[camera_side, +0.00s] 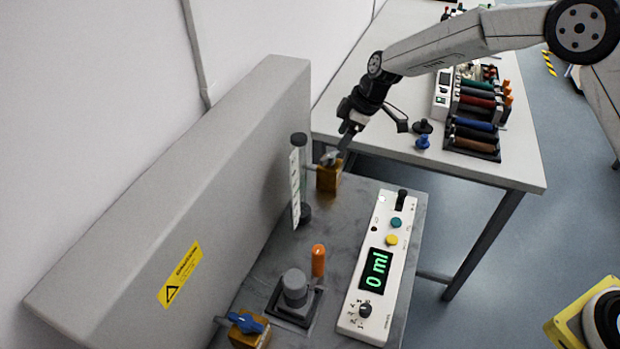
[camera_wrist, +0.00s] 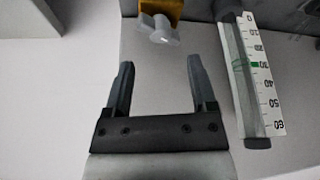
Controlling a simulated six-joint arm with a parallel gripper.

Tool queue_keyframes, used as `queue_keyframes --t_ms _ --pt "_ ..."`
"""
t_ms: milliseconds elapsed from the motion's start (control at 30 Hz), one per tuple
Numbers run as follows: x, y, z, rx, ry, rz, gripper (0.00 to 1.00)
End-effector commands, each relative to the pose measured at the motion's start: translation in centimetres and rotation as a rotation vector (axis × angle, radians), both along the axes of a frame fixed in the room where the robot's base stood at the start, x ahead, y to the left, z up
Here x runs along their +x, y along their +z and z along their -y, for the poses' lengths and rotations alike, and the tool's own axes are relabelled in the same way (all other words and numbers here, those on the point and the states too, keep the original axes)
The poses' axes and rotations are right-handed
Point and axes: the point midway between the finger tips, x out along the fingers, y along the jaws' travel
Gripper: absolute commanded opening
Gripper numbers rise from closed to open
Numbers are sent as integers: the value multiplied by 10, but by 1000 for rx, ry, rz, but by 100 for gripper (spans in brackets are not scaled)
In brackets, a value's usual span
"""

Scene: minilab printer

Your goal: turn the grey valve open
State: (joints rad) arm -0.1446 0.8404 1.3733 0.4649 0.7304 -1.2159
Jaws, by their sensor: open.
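The grey valve handle (camera_wrist: 157,27) sits on a brass-coloured valve body (camera_wrist: 162,7) at the top of the wrist view. In the side view the valve body (camera_side: 328,178) stands at the far end of the grey machine top, its handle partly hidden by my gripper. My gripper (camera_side: 338,152) is right at the valve in the side view. In the wrist view its two fingers (camera_wrist: 157,72) are open and apart, with nothing between them. The handle lies just beyond the fingertips, roughly midway between them, and contact is not seen.
A graduated tube (camera_wrist: 250,80) stands close to the right of the fingers in the wrist view. A blue valve (camera_side: 247,325), an orange-capped item (camera_side: 318,261) and a control panel (camera_side: 376,270) reading 0 ml are nearer. A white table (camera_side: 480,165) with racks stands behind.

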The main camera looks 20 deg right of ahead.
Motion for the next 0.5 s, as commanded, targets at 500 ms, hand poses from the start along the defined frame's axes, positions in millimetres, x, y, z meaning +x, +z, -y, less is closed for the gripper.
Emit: queue_keyframes --t_ms 500 --pt "11 -52 -19 -1 0 -1 73"
